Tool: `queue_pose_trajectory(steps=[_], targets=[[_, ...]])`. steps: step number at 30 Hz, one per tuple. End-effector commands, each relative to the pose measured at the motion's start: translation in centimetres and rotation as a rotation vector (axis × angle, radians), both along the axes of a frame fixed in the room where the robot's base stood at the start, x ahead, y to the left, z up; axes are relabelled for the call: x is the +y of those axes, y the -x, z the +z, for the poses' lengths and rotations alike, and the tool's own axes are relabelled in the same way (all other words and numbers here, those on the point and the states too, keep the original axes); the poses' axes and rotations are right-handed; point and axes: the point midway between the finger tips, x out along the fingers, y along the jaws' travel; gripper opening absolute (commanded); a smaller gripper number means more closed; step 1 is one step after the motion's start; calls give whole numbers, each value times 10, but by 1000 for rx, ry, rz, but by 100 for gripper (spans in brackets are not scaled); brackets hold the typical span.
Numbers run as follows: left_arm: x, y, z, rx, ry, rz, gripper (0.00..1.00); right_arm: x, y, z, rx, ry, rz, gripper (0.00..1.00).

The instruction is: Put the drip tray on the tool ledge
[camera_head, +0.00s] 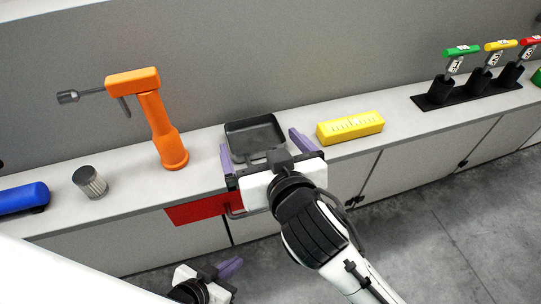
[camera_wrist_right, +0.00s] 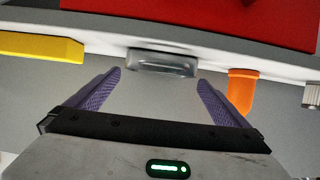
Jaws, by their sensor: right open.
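The drip tray appears to be the dark, shallow square tray (camera_head: 255,135) on the long grey ledge (camera_head: 212,150), which may be the tool ledge. My right gripper (camera_head: 262,148) is open, with its purple fingers near the left and right sides of the tray's near part; its body hides the near edge. In the right wrist view the open fingers (camera_wrist_right: 160,78) have a grey metallic piece (camera_wrist_right: 162,65) between and beyond them; I cannot tell which part it is. My left gripper (camera_head: 228,270) is low at the bottom, partly cut off, its opening unclear.
An orange tool stand (camera_head: 160,130), a ribbed metal cup (camera_head: 90,182) and a blue object (camera_head: 22,198) stand left of the tray. A yellow block (camera_head: 350,127) and a black rack (camera_head: 440,95) lie right. A red panel (camera_head: 198,208) is at the ledge's front.

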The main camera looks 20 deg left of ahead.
Motion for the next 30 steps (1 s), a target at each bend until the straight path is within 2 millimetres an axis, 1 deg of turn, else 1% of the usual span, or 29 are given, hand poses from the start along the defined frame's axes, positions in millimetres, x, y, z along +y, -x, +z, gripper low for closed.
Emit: queue_pose_trajectory(steps=[1,6,9,12,30], targets=[[1,0,1,0,0,1,0,-6,10,5,1,-2,1,100],[2,0,2,1,-1,3,0,-23,35,18,1,-1,1,100],[2,0,2,1,0,4,0,-30,45,22,1,-1,1,100],[2,0,2,0,0,4,0,-34,51,25,1,0,1,100],[2,0,3,0,0,3,0,-36,53,27,0,0,0,100]])
